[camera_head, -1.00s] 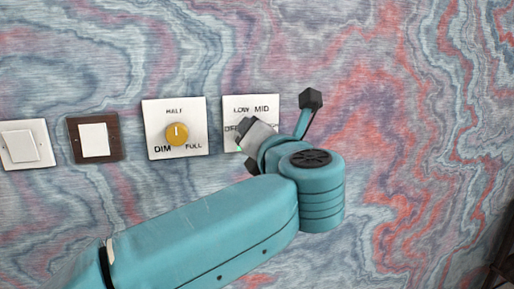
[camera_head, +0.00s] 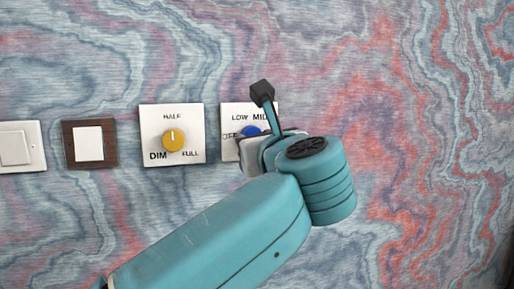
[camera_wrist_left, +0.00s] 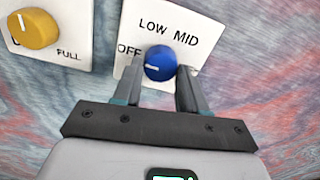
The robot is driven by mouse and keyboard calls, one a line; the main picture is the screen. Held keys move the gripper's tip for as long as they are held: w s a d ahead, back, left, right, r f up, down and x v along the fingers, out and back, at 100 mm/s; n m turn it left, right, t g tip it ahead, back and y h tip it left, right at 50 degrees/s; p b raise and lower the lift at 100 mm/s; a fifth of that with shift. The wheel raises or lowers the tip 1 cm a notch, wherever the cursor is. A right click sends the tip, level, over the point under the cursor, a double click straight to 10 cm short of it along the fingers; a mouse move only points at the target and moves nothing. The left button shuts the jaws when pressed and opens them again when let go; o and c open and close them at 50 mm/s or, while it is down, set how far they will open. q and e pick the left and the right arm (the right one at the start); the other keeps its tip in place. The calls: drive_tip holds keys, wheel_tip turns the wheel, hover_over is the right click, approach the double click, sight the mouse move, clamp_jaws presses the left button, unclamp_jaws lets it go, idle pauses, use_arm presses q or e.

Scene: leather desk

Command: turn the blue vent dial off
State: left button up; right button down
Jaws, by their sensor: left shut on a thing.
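The blue vent dial (camera_head: 250,131) sits on a white plate (camera_head: 229,112) marked OFF, LOW and MID; the plate's right part is hidden behind my arm. In the left wrist view the blue dial (camera_wrist_left: 160,60) shows a white mark pointing left, a little below the OFF lettering. My left gripper (camera_wrist_left: 159,70) is shut on the dial, one finger on each side. In the head view my left wrist covers the dial's lower right part. My right gripper is not in view.
Left of the vent plate is a plate with a yellow dial (camera_head: 173,141), marked DIM, HALF and FULL. Further left are a brown-framed switch (camera_head: 89,144) and a white switch (camera_head: 16,147). The wall on the right is clear.

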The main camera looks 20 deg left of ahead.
use_arm(q)
drive_tip(key=shift+n, duration=0.4)
drive_tip(key=o, duration=1.1)
drive_tip(key=shift+c, duration=0.2)
drive_tip(key=v, duration=1.2)
drive_tip(key=shift+b, duration=0.35)
